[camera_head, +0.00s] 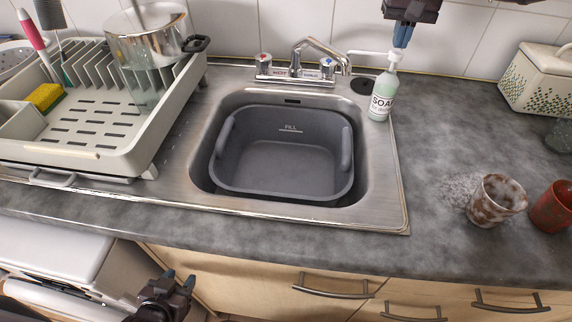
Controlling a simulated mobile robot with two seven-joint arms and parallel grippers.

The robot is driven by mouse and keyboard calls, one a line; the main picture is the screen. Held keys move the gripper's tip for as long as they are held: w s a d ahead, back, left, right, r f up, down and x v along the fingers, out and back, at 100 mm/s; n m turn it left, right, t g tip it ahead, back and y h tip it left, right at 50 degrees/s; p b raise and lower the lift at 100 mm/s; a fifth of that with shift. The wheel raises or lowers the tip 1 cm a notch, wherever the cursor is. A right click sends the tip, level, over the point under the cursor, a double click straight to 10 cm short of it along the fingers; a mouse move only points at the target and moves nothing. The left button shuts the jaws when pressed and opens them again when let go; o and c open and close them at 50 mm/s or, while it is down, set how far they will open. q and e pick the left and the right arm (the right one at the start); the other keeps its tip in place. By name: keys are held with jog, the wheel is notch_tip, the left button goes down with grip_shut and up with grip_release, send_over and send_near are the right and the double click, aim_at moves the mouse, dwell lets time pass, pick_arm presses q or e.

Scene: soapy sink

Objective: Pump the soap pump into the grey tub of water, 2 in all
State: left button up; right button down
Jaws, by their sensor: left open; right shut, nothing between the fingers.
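The soap pump (382,97) is a clear bottle of pale green soap with a white pump head, upright at the sink's back right corner. Its nozzle points left, towards the sink. My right gripper (402,36) is shut and empty, pointing down directly over the pump head; I cannot tell whether its fingertips touch it. The grey tub (240,188) sits in the sink basin, with a FILL mark on its back wall. I cannot clearly make out the water surface in it. My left gripper (180,281) is open and empty, low in front of the counter.
The tap (310,58) stands behind the basin. A stained cup (496,200), a red cup (553,207) and a patterned box (537,80) stand on the right.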

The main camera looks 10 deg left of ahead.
jog(key=shift+f, duration=1.4)
jog(key=shift+r, duration=1.9)
jog(key=shift+f, duration=0.3)
jog(key=shift+f, duration=0.7)
